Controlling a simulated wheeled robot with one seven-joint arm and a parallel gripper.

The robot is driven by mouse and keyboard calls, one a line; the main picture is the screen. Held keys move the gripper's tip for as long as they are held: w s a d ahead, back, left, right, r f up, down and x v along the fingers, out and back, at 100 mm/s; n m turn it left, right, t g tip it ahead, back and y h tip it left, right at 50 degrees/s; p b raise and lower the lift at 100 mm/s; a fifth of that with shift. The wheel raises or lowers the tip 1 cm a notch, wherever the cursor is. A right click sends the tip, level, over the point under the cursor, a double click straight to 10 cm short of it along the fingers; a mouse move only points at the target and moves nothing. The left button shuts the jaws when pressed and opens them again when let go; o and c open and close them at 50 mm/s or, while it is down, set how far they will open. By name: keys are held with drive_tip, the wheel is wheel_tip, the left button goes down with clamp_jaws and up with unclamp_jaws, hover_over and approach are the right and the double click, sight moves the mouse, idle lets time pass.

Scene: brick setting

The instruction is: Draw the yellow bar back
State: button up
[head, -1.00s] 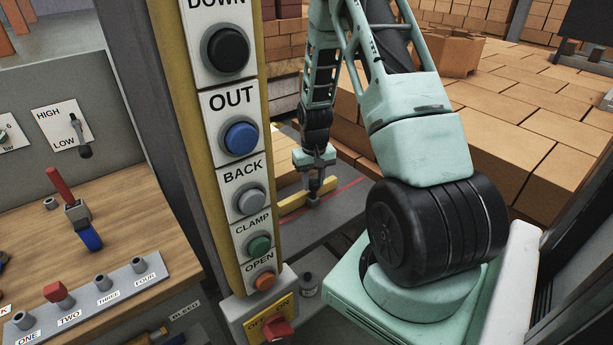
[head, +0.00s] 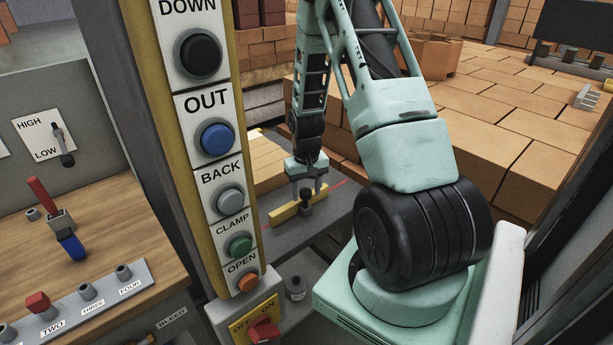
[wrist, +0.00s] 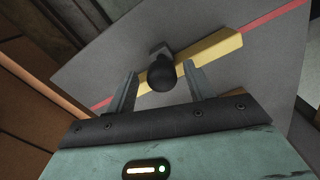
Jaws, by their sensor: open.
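The yellow bar (head: 287,214) lies on a grey plate (head: 290,236), along a red line. In the wrist view the yellow bar (wrist: 213,56) runs from lower left to upper right, with a black round knob (wrist: 161,76) standing at it. The knob also shows in the head view (head: 306,197). My gripper (head: 307,190) is over the bar at the knob. In the wrist view my gripper (wrist: 160,80) is open, one finger on each side of the knob, with gaps showing. I cannot tell how far down the fingers reach.
A button panel (head: 215,165) with a yellow edge stands left of my arm. A red switch (head: 264,330) sits below it. A wooden bench (head: 120,235) with levers and knobs is at the left. Stacked bricks (head: 500,120) fill the back right.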

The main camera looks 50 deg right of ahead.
wheel_tip(320, 180, up, 17)
drive_tip(key=b, duration=0.2)
drive_tip(key=shift+s, duration=0.1)
idle(0.7)
